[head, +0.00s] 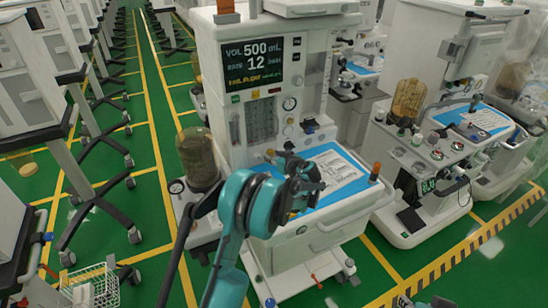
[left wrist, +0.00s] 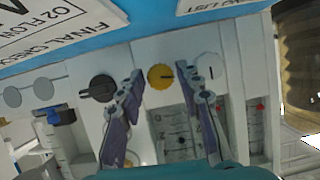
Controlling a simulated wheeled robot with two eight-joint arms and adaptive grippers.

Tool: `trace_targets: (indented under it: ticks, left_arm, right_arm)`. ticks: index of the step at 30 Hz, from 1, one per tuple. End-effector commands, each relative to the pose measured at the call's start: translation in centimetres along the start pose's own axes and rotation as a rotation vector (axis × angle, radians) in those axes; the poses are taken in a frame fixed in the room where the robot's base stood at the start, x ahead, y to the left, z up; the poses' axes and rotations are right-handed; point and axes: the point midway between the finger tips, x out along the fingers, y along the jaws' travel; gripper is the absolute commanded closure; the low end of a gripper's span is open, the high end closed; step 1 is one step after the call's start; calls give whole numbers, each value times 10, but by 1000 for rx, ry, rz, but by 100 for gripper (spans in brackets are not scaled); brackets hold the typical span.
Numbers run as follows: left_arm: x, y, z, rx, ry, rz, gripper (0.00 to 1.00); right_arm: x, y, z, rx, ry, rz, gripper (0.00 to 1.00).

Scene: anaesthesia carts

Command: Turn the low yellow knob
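The yellow knob (left wrist: 160,76) shows in the left wrist view, round with a dark pointer mark, on the pale panel of the machine. My left gripper (left wrist: 163,90) is open, with one finger on each side of the knob in the picture. I cannot tell whether the fingers touch it or how far off it is. A black knob (left wrist: 100,88) is to its left and a white knob (left wrist: 208,66) to its right. In the head view my left gripper (head: 305,187) is in front of the machine's panel and hides the knob there. My right gripper cannot be made out.
The machine (head: 225,55) has a screen (head: 254,62) and a blue work surface (head: 336,190) with a printed sheet. An amber canister (head: 197,155) stands left of my arm. Another cart (head: 440,150) is on the right. Green floor is open at front right.

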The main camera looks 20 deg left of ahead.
Motion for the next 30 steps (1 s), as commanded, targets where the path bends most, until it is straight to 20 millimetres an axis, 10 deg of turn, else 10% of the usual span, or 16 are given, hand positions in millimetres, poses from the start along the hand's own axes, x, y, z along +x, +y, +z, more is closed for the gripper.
trace_targets:
  ticks: [5,30]
  left_arm:
    - [0,0,0,0,0,0,99]
    - [0,3,2,337,10,-140,100]
  right_arm:
    - [0,0,0,0,0,0,60]
    - [4,0,3,0,0,0,60]
